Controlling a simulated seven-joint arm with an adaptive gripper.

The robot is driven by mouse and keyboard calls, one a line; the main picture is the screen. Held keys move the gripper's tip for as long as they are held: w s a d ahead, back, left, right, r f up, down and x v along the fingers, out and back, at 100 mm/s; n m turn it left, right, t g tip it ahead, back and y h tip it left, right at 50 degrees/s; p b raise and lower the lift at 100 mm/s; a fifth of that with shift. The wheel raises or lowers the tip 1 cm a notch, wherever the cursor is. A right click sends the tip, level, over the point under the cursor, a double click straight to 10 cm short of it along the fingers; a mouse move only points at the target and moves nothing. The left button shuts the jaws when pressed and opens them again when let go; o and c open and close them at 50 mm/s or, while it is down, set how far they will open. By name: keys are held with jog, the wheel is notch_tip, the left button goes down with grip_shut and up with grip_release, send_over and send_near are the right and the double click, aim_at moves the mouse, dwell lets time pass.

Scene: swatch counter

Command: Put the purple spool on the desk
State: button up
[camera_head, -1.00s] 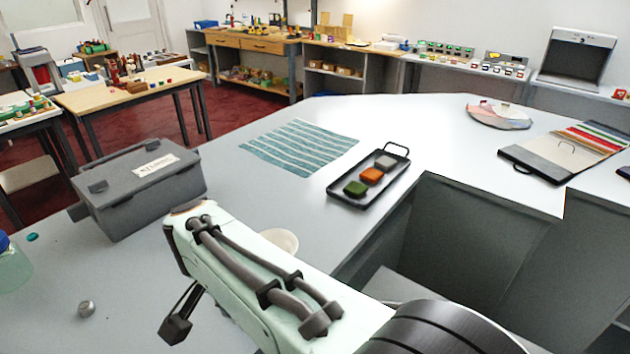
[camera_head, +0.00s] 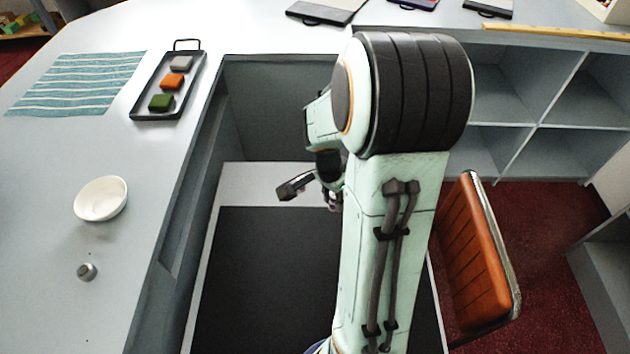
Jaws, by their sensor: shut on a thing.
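My gripper (camera_head: 312,194) is in the middle of the head view, partly hidden behind my own arm. It is over the gap inside the counter, above the dark mat. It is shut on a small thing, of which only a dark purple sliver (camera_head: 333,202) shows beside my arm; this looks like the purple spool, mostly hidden. The light grey desk top (camera_head: 60,160) runs along the left and back. My gripper is to the right of its inner edge, clear of it.
On the desk top are a white bowl (camera_head: 101,198), a small metal knob (camera_head: 87,271), a striped cloth (camera_head: 75,84) and a black tray (camera_head: 139,106) with grey, orange and green blocks. An orange chair (camera_head: 470,258) stands at right, before open shelves (camera_head: 500,107).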

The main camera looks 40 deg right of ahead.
jog(key=w+d+f, duration=0.4)
jog(key=d, duration=0.1)
jog(key=w+d+f, duration=0.5)
jog(key=shift+f, duration=0.15)
jog(key=shift+w+d+f, duration=0.1)
jog(key=shift+w+f, duration=0.05)
jog(key=shift+f, duration=0.8)
jog(key=shift+w+d+f, duration=0.1)
jog(key=shift+f, duration=0.8)
jog(key=shift+f, duration=0.1)
jog(key=o, duration=0.8)
jog(key=shift+c, duration=0.2)
